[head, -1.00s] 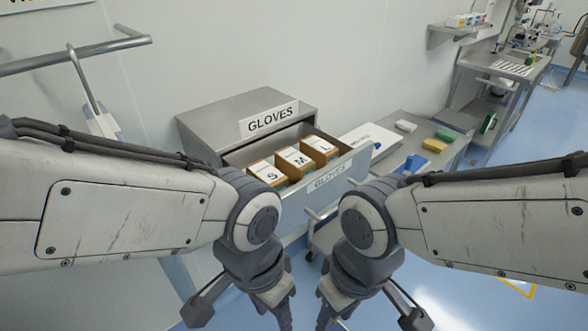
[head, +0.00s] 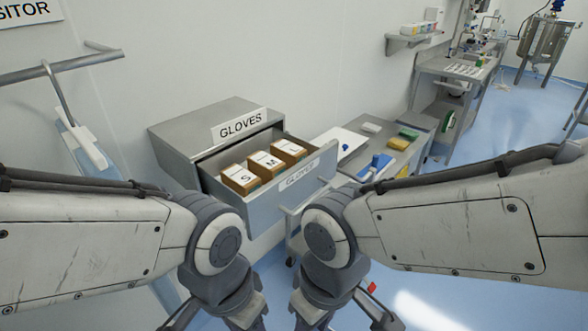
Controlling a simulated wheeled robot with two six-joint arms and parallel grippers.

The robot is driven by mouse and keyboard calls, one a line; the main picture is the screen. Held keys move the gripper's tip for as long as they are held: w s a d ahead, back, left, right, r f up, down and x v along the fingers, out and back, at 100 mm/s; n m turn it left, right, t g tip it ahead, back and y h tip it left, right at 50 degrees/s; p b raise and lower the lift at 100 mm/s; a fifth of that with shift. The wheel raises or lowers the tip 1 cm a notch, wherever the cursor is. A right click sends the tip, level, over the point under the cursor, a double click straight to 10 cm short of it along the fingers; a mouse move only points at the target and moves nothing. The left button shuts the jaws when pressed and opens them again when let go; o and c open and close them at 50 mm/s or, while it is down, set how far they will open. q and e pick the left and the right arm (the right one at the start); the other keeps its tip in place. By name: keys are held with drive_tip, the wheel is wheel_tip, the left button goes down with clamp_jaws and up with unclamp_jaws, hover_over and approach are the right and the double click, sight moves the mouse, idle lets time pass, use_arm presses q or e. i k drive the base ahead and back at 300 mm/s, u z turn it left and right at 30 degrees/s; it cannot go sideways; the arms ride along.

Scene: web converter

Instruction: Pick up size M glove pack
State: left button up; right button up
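The size M glove pack (head: 264,160) is a brown box with a white top marked M. It stands in the open drawer (head: 302,181) of the steel cabinet labelled GLOVES, between the size S pack (head: 240,178) and the size L pack (head: 289,150). My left gripper (head: 240,322) and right gripper (head: 312,322) hang low at the bottom edge, in front of and below the drawer, apart from the packs. Their fingertips are cut off by the frame, so their opening does not show.
The steel cabinet (head: 205,122) stands against the white wall. To its right is a steel cart (head: 405,150) with a blue item (head: 376,167) and green and yellow pads. A wall rail (head: 60,62) is at the left. Blue floor is free at the right.

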sight(265, 167)
drive_tip(key=k, duration=1.05)
drive_tip(key=z, duration=0.65)
drive_tip(key=i, duration=0.75)
drive_tip(key=z, duration=0.5)
drive_tip(key=i, duration=0.65)
drive_tip(key=u, duration=0.8)
drive_tip(key=i, duration=0.9)
drive_tip(key=u, duration=0.45)
drive_tip(key=k, duration=0.15)
drive_tip(key=z, duration=0.1)
